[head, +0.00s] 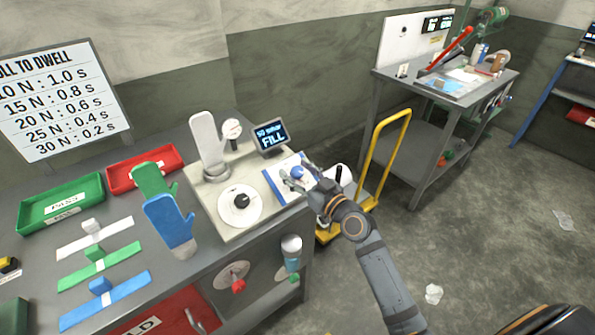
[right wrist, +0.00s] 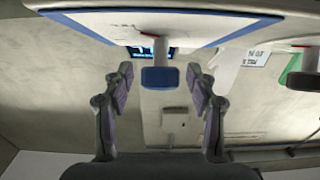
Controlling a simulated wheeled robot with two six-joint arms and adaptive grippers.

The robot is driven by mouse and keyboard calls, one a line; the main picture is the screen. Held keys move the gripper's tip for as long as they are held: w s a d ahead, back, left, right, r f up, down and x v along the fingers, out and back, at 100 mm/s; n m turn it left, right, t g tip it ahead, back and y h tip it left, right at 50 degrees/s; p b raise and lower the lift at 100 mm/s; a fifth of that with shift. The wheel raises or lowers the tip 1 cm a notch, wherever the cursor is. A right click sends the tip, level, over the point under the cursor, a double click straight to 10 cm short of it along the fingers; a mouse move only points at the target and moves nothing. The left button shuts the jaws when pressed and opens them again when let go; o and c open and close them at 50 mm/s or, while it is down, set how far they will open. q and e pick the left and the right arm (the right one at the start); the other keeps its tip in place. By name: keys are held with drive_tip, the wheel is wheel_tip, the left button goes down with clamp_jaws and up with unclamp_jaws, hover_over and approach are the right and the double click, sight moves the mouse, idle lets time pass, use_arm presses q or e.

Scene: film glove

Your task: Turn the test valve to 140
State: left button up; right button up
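A blue knob (head: 297,172) stands on a white, blue-edged panel (head: 277,183) at the right of the grey test stand. My right gripper (head: 293,183) is at this panel, close to the knob. In the right wrist view the blue knob (right wrist: 160,77) shows between the spread fingers of my right gripper (right wrist: 160,85), with a gap on each side. A black knob (head: 241,201) sits on a round white dial (head: 230,212) left of the panel. A display (head: 271,137) reads FILL with a small mbar value. No label naming the valve is legible. My left gripper is out of view.
Green (head: 60,203) and red (head: 145,168) trays lie behind. A red knob (head: 238,285) is on the bench front. A yellow-handled trolley (head: 377,160) stands right of the bench; open floor lies farther right.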

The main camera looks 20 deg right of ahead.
drive_tip(key=shift+s, duration=0.1)
drive_tip(key=v, duration=0.7)
drive_tip(key=shift+s, duration=0.15)
